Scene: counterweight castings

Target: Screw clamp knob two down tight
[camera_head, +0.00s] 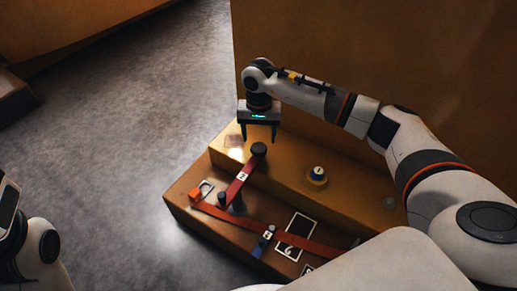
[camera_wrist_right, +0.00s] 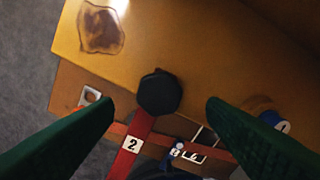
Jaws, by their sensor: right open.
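The black clamp knob (camera_head: 259,149) sits at the upper end of a red clamp bar labelled 2 (camera_head: 239,179), on the upper step of the brown casting. In the right wrist view the knob (camera_wrist_right: 160,92) shows as a dark faceted disc, with the red bar (camera_wrist_right: 130,150) running down from it. My right gripper (camera_head: 259,140) is open, pointing down just above the knob. In the right wrist view its two dark green fingers (camera_wrist_right: 160,103) stand apart on either side of the knob, with gaps on both sides. Only part of my left arm shows at the lower left; its gripper is out of view.
A round piece marked 1 (camera_head: 317,173) stands on the upper step (camera_head: 288,169). A long orange-red strap (camera_head: 305,243), an orange block (camera_head: 194,195), a blue piece (camera_head: 260,245) and a dark plate marked 6 (camera_head: 296,232) are on the lower step. A tall brown wall rises behind.

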